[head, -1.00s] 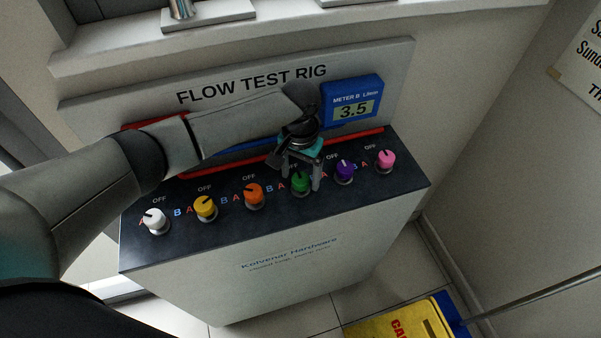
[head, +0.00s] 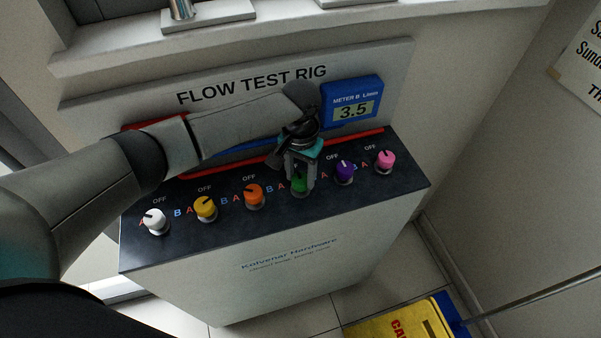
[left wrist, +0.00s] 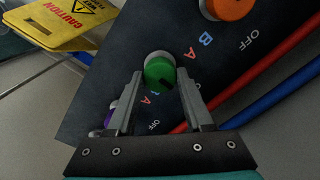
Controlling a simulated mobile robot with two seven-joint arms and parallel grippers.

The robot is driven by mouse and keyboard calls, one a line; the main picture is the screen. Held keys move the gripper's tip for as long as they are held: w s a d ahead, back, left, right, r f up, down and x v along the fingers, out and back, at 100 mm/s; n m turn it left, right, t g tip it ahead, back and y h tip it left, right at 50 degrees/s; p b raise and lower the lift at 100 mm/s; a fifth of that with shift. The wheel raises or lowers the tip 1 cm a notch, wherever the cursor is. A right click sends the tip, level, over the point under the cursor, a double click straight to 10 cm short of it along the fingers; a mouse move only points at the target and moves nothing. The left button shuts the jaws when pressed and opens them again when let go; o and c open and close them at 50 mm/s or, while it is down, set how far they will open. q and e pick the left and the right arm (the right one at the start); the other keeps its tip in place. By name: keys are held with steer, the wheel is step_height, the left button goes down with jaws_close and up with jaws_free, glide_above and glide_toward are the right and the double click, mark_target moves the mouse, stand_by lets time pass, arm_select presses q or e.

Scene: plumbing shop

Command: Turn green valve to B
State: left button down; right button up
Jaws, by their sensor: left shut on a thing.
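The green valve (head: 299,183) is a round knob on the dark top of the flow test rig, between the orange and purple knobs. My left gripper (head: 300,186) reaches down from above and is shut on it, one finger on each side. In the left wrist view the green knob (left wrist: 158,74) sits between the two fingertips (left wrist: 160,82). Its black pointer mark faces the lower right there, on the side of the OFF labels. A red A lies to its right, and a blue B (left wrist: 154,92) is partly visible below it. Its own OFF label is hidden. My right gripper is not in view.
White (head: 155,221), yellow (head: 205,207) and orange (head: 253,194) knobs stand to the left. Purple (head: 344,172) and pink (head: 386,160) knobs stand to the right. Behind are red and blue pipes and a blue meter (head: 351,103) reading 3.5. A yellow caution sign (head: 400,318) is on the floor.

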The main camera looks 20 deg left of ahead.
mark_target(301, 179)
arm_select(q)
steer(key=shift+r+m+p, duration=0.2)
steer(key=shift+m+p, duration=1.1)
steer(key=shift+p, duration=0.05)
steer(key=m+p, duration=0.1)
steer(key=m, duration=0.1)
steer(key=shift+m+p, duration=0.3)
steer(key=shift+p, duration=0.1)
steer(key=m+p, duration=0.1)
steer(key=m, duration=0.2)
steer(key=shift+f+m, duration=0.1)
steer(key=shift+m, duration=0.2)
steer(key=shift+m+p, duration=0.55)
steer(key=shift+m, duration=0.95)
steer(key=shift+c, duration=1.5)
jaws_free()
step_height(301, 179, up, 15)
steer(key=p, duration=0.1)
